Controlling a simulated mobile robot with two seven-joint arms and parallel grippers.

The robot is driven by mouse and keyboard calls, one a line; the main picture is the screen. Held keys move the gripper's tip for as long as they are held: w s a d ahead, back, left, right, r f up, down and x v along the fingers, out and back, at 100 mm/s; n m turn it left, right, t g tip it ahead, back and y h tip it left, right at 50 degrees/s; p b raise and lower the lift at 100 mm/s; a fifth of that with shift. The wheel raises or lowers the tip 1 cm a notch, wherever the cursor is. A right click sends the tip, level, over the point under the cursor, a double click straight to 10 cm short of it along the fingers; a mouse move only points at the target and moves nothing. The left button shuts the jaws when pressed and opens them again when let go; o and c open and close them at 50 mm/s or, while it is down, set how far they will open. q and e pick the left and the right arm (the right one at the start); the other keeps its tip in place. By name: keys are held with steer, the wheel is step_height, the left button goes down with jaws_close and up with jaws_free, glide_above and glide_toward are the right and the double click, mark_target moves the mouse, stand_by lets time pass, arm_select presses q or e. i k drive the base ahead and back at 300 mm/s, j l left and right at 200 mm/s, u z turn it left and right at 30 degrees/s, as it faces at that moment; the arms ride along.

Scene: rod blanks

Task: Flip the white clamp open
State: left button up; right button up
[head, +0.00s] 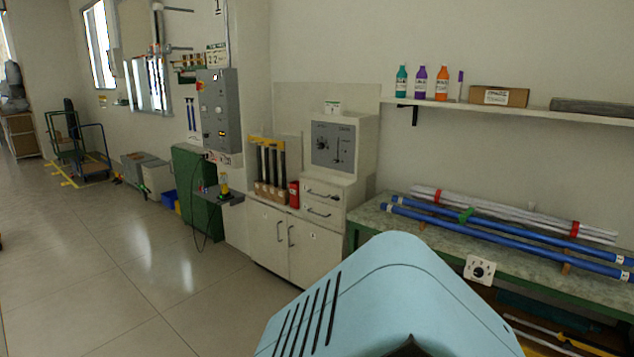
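No white clamp can be made out for certain. A small white square piece with a dark round centre (480,270) sits at the front edge of the green-framed workbench (437,247) on the right; I cannot tell what it is. Blue rods (520,240) and a bundle of white rods (510,211) lie lengthwise on the bench. Red bands and a green piece (466,215) show along them. Neither of my grippers is in view.
A light-blue part of my body hides the lower middle. A wall shelf (545,110) holds bottles and a cardboard box (499,96). White cabinets (292,240) and a grey control panel (217,112) stand along the wall. The floor (120,260) at left is clear; carts stand far back.

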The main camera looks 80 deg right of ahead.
mark_target(532, 203)
steer(key=z, duration=3.9)
steer(key=i+l, duration=0.6)
steer(key=i, duration=0.25)
steer(key=i+l+u, duration=0.1)
steer(key=i+l, duration=0.5)
steer(key=i, duration=0.2)
steer(key=i+l+u, duration=0.1)
steer(key=i+l, duration=0.55)
steer(key=i, duration=0.45)
